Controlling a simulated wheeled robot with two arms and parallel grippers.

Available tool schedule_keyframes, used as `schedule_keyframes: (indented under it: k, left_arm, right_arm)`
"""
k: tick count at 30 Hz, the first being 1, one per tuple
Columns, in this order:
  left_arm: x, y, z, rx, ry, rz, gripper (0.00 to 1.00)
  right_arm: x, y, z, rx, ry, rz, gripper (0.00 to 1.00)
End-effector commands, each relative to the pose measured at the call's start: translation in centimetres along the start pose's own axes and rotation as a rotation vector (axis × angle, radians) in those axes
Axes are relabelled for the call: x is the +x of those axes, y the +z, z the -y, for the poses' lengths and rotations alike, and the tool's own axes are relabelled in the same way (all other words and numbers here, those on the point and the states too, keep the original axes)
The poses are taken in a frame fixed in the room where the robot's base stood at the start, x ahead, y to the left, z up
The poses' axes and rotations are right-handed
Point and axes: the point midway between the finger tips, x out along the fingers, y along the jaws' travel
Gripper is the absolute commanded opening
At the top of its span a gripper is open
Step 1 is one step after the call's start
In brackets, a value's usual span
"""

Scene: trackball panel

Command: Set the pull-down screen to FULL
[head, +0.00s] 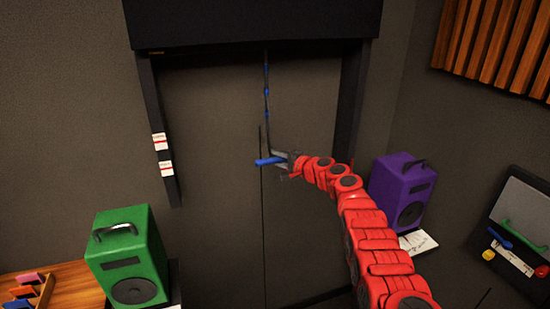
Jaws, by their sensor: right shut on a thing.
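The pull-down screen's black housing (255,22) spans the top of a dark frame on the back wall. A thin dark cord (266,85) with blue marks hangs from the housing near the middle. A blue pull handle (268,161) lies sideways at the cord's lower part. My right gripper (281,161) comes in from the right on a red arm and is shut on the blue handle. No lowered screen cloth can be made out clearly against the dark panel. White labels (159,142) sit on the frame's left side post. My left gripper is not in view.
A green speaker (127,256) stands at lower left beside a wooden rack (30,293) with coloured pieces. A purple speaker (402,190) stands right of my arm. A dark panel (515,225) with coloured controls is at far right. Wooden slats (500,45) hang upper right.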

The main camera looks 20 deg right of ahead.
Motion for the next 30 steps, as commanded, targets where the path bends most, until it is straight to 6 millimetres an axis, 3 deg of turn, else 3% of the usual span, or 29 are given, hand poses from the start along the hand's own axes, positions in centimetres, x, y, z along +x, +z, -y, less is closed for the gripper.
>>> schedule_keyframes:
  k: [24, 30]
  left_arm:
    - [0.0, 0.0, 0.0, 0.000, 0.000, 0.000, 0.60]
    - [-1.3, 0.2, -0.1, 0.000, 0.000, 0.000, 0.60]
  right_arm:
    - [0.0, 0.0, -0.1, 0.000, 0.001, 0.000, 0.00]
    - [0.2, -0.1, -1.4, 0.001, 0.002, 0.000, 0.00]
